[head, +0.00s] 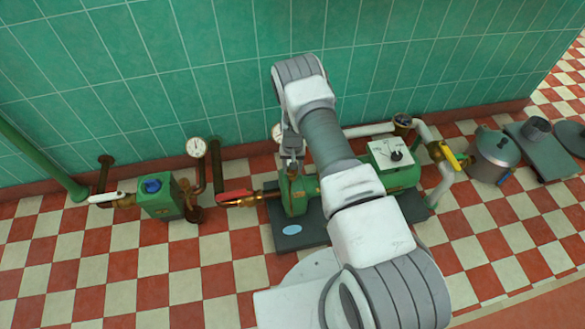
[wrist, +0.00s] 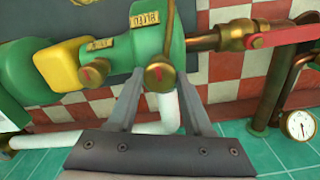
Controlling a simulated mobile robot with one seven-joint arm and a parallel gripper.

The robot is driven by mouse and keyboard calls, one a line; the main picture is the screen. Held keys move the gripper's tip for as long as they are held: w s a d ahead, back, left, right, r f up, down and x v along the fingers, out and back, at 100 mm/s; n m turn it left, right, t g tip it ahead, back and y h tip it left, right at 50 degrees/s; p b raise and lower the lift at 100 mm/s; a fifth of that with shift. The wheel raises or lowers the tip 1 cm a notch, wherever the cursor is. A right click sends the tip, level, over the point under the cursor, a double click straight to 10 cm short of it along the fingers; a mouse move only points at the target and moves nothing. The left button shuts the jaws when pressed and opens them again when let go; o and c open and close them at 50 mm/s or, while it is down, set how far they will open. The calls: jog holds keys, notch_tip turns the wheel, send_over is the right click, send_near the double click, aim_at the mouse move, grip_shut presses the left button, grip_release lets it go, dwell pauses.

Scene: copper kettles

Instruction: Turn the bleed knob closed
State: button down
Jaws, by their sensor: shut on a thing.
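The bleed knob (wrist: 159,76) is a round brass knob with a red pointer mark, on the green pump body (wrist: 178,50) in the wrist view. A small brass label (wrist: 145,18) sits above it. My gripper (wrist: 160,84) is shut on the knob, one finger on each side. In the head view my gripper (head: 291,150) is over the green pump body (head: 296,195); the arm hides the knob there. A second brass knob (wrist: 95,73) with a red mark sits to the left in the wrist view, under another label (wrist: 100,45).
A red-handled valve (head: 236,196) and a gauge (head: 196,147) stand left of the pump. Farther left are a white lever (head: 105,197) and a green box with a blue knob (head: 152,186). A yellow lever (head: 450,156) and a metal pot (head: 495,157) are at right. The front-left floor is clear.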

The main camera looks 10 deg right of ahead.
dwell(0.4)
jog(key=shift+c, duration=1.5)
grip_release()
notch_tip(320, 180, up, 17)
jog(key=p, duration=0.6)
jog(key=shift+r, duration=0.2)
